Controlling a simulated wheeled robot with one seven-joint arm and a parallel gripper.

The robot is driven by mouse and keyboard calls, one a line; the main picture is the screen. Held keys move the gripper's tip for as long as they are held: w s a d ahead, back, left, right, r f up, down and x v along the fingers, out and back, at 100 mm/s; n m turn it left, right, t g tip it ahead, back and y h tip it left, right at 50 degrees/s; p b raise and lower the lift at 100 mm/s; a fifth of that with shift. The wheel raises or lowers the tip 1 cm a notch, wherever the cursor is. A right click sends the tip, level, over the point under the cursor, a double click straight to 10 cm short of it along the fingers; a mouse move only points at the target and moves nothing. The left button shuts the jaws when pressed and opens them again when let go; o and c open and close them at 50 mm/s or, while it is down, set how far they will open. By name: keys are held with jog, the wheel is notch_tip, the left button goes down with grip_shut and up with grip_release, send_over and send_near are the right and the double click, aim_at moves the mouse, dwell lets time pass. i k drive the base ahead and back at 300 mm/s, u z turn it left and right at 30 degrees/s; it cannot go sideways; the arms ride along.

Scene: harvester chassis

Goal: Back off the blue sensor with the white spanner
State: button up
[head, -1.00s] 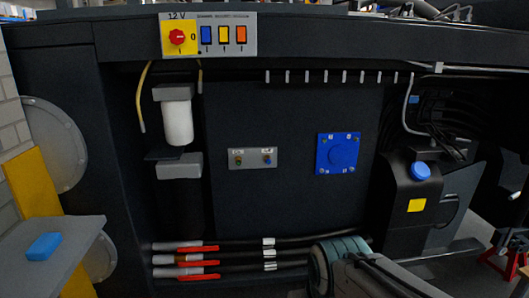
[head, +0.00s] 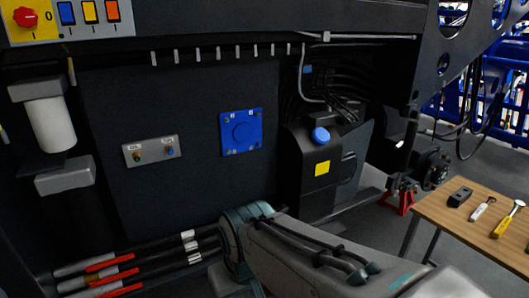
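The blue sensor (head: 170,151) is a small blue fitting on the right of a grey plate (head: 152,149) on the dark chassis panel. A second, brass-coloured fitting (head: 137,156) sits at its left. A white-handled tool (head: 483,208), which looks like the white spanner, lies on the wooden table (head: 457,228) at the right. It is small here and its jaw is hard to make out. My arm reaches across the lower middle of the view, apart from the plate and the table. My gripper is not in view.
A yellow-handled tool (head: 508,220) and a black block (head: 460,197) flank the white one on the table. A blue square cover (head: 241,133) and a black tank with a blue cap (head: 320,135) are on the chassis. A red stand (head: 402,197) is behind the table.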

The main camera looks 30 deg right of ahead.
aim_at(483, 207)
jog(key=k, duration=1.65)
jog(key=z, duration=0.5)
jog(key=i, duration=1.75)
jog(key=z, duration=1.7)
jog(key=i, duration=0.4)
jog(key=u, duration=0.55)
